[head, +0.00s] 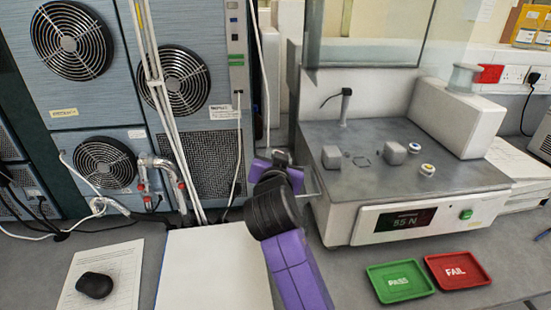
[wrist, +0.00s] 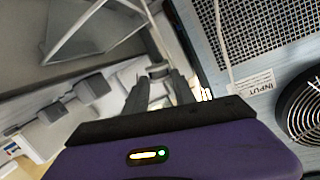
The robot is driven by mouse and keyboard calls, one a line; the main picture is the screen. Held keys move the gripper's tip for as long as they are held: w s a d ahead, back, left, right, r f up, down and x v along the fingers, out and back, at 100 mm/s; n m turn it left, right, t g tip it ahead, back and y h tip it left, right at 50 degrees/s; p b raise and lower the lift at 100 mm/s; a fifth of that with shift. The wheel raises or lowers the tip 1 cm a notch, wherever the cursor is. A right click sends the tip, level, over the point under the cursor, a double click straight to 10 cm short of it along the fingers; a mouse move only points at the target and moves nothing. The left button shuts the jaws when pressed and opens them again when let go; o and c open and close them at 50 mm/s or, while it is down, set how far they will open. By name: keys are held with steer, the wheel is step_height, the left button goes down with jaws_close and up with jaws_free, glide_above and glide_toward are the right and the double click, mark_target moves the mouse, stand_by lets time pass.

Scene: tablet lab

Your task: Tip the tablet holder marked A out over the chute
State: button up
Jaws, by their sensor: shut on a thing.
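My gripper (wrist: 158,80) is shut on a small grey thing (wrist: 158,70), held between its two dark fingertips in the wrist view. The held thing's shape and any letter A cannot be made out. In the head view my purple and black arm reaches up to the left side of the grey tester (head: 470,180), and its own wrist mostly hides the fingers. Two small round white pieces, one with a yellow top (head: 427,169) and one with a blue top (head: 414,146), are at the right of the tester's deck. I cannot pick out the chute for certain.
A green PASS tray (head: 399,282) and a red FAIL tray (head: 457,271) lie in front of the tester. Two grey blocks (head: 331,157) (head: 393,153) and a thin post (head: 345,106) stand on its deck. Blue fan cabinets (head: 190,90) rise behind on the left.

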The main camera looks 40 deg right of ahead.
steer(key=s+d+f+m+t+y+b, duration=0.1)
steer(key=d+f+m+t+y+b, duration=0.1)
steer(key=m+b, duration=0.6)
steer(key=s+d+f+m+t+y+b, duration=0.1)
steer(key=s+d+m+t+y+b, duration=0.1)
steer(key=m+b, duration=0.6)
steer(key=shift+d+f+m+t+y, duration=0.2)
steer(key=shift+f+m+t+y, duration=0.3)
steer(key=shift+m, duration=1.7)
steer(key=shift+r+m, duration=0.2)
steer(key=shift+m, duration=0.1)
stand_by(1.1)
